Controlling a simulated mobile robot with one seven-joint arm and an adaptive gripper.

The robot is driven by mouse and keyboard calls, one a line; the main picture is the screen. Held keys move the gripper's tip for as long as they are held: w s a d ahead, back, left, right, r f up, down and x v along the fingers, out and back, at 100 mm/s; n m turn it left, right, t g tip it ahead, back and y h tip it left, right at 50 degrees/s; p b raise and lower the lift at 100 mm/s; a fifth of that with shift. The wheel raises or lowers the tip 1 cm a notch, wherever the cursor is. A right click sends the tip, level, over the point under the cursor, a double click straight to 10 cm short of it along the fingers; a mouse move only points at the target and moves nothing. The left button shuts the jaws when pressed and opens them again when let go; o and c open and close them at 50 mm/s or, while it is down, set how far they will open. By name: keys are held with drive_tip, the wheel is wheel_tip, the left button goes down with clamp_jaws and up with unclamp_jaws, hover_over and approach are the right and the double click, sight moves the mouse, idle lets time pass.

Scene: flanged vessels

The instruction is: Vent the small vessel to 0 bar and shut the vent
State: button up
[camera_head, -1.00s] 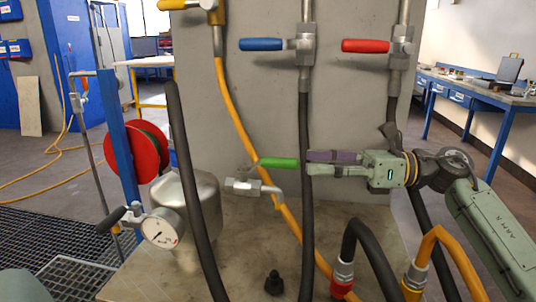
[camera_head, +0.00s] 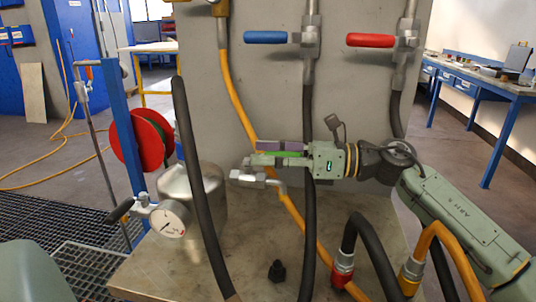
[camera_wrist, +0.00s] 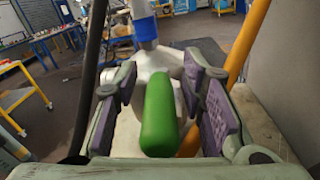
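The small vessel (camera_head: 207,200) is a grey metal body low on the left of the bench. Its round white gauge (camera_head: 169,222) faces me; the reading is too small to tell. A green lever handle (camera_head: 290,154) lies roughly level, above a metal valve fitting (camera_head: 250,178) right of the vessel. My gripper (camera_head: 268,153) reaches in from the right with its fingers alongside the handle and partly hiding it. In the wrist view the green handle (camera_wrist: 159,118) lies between the two purple finger pads, with gaps at its sides; my gripper (camera_wrist: 168,95) is open there.
A blue-handled valve (camera_head: 266,37) and a red-handled valve (camera_head: 370,40) hang on the panel above. Dark hoses and an orange hose (camera_head: 240,100) run close to the arm. A black lever (camera_head: 121,210) sits left of the gauge. A blue post (camera_head: 121,130) stands behind the vessel.

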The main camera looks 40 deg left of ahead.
drive_tip(key=shift+c, duration=0.4)
clamp_jaws()
idle(0.4)
